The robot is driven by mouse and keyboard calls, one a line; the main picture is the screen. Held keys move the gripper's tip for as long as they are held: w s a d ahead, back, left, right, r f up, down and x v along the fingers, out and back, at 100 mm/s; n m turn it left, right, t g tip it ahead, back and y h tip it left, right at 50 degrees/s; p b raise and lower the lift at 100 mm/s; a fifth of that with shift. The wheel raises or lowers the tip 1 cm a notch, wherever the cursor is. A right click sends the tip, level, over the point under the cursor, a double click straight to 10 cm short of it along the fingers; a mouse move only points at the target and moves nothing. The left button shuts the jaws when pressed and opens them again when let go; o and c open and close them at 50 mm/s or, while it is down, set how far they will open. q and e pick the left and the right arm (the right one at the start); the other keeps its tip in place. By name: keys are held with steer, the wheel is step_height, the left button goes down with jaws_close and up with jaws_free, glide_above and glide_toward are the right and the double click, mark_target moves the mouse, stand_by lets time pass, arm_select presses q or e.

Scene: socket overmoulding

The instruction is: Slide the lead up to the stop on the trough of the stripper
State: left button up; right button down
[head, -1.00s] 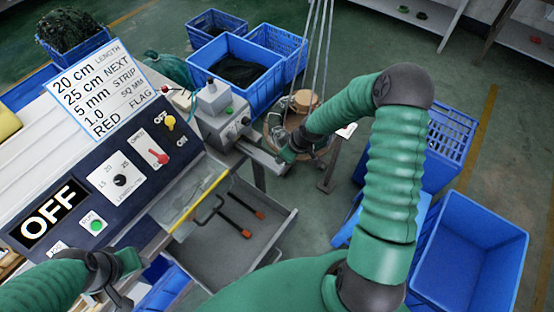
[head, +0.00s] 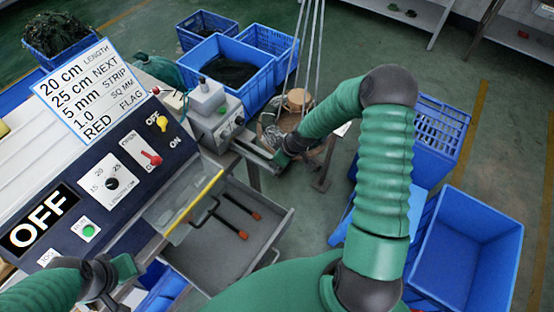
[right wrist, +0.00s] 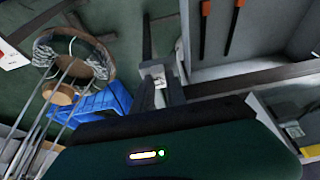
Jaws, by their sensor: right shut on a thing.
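The stripper (head: 212,103), a grey box with a green button, stands at the right end of the bench. Its grey trough (head: 252,146) sticks out to the right. My right gripper (head: 279,158) is at the outer end of the trough, shut; its fingertips are hidden by my wrist. The lead is too thin or hidden to make out in either view, and so is the stop.
The panel (head: 62,205) reads OFF and has a dial and switches. An open grey drawer (head: 215,265) with orange-handled tools lies below the trough. Blue crates (head: 468,250) stand at right and behind.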

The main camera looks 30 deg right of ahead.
mark_target(261, 155)
steer(key=shift+w+a+b, duration=0.2)
steer(key=shift+w+a, duration=0.15)
steer(key=shift+w, duration=0.55)
steer(key=shift+w+a+b, duration=0.15)
steer(key=shift+w+a, duration=0.25)
steer(key=shift+w, duration=0.5)
steer(key=shift+w+a+b, duration=0.2)
steer(key=shift+w+a, duration=0.15)
steer(key=shift+w, duration=0.55)
steer(key=c, duration=1.3)
jaws_free()
steer(key=shift+w, duration=0.1)
steer(key=shift+o, duration=0.2)
